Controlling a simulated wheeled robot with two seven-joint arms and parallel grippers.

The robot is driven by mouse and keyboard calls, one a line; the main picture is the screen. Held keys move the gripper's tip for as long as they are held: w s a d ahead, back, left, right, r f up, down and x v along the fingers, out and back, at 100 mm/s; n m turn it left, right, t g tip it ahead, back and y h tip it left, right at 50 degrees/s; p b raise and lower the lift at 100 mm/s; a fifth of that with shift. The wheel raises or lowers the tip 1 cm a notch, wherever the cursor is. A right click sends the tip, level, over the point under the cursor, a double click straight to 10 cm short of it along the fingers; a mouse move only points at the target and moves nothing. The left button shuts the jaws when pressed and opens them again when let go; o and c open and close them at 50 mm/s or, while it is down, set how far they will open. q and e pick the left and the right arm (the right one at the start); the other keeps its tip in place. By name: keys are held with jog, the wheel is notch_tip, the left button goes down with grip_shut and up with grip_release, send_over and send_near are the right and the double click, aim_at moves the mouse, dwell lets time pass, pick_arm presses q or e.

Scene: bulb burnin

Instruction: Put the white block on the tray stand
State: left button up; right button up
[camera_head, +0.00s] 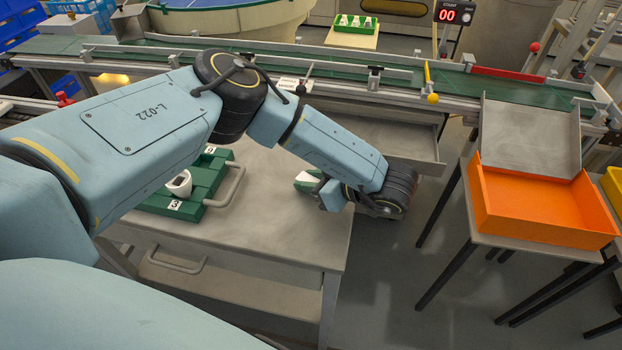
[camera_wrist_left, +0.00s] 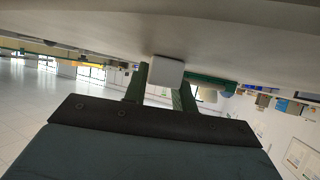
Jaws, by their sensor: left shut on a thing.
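My left gripper (camera_head: 308,182) is shut on the white block, low over the right part of the grey-topped stand (camera_head: 290,240). In the left wrist view the white block (camera_wrist_left: 165,71) sits between the two green fingers (camera_wrist_left: 163,85), close against the grey surface; whether it touches is hard to tell. In the head view my left wrist hides much of the grip. A green tray (camera_head: 222,183) with a handle stands on the same grey top, left of the gripper, partly behind my arm. My right gripper is not in view.
A white bulb-like piece (camera_head: 179,183) sits in the green tray. An orange bin (camera_head: 540,210) stands on a separate table to the right. A green conveyor (camera_head: 400,78) runs along the back. The front of the grey top is clear.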

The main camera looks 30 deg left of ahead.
pick_arm(q)
jog(key=o, duration=0.9)
jog(key=shift+o, duration=0.2)
jog(key=p+v, duration=0.2)
jog(key=v, duration=1)
jog(key=shift+d, duration=0.1)
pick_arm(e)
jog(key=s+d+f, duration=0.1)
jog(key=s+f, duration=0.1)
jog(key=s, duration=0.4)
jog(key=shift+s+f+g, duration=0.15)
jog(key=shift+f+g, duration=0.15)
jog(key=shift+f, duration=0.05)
